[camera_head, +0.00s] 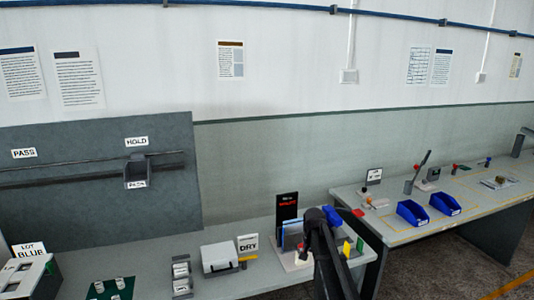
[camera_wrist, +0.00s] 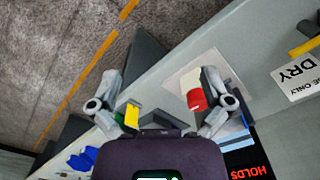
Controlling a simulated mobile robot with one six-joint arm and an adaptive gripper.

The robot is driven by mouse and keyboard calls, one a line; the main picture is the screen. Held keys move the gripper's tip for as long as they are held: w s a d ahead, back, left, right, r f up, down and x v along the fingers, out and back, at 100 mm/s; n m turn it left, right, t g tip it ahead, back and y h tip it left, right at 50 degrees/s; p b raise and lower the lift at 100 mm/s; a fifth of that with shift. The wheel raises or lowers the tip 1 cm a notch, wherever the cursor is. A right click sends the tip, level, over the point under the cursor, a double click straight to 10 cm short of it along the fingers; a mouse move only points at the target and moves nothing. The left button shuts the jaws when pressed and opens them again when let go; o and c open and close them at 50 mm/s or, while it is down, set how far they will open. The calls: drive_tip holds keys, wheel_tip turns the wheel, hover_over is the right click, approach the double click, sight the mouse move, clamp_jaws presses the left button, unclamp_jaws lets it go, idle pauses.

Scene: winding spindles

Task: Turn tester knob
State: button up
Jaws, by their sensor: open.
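A red knob-like part (camera_wrist: 196,99) sits on a white plate (camera_wrist: 184,82) in the wrist view, near the inside of my right-hand finger. A small red part (camera_head: 303,254) on a white base also shows in the head view, beside my dark arm. I cannot tell for sure that this is the tester knob. My gripper (camera_wrist: 160,76) is open and empty, its two fingers spread wide over the table edge. The red part lies between the fingers, closer to the right one; contact cannot be told. My arm hides part of the bench in the head view.
A black sign with red letters (camera_head: 287,207), a DRY sign (camera_head: 248,243) and a grey case (camera_head: 220,257) stand on the near bench. Yellow (camera_head: 347,249) and green cards stand right of my arm. Blue bins (camera_head: 411,212) sit on the right bench.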

drive_tip(key=s+f+n+b, duration=0.2)
drive_tip(key=s+f+b, duration=0.2)
drive_tip(key=s, duration=0.9)
drive_tip(key=s+f+n+b, duration=0.2)
drive_tip(key=s+f+b, duration=0.2)
drive_tip(key=s, duration=0.9)
drive_tip(key=shift+d+f+n, duration=0.15)
drive_tip(key=shift+d+n, duration=0.25)
drive_tip(key=shift+s, duration=0.1)
idle(1.2)
idle(1.4)
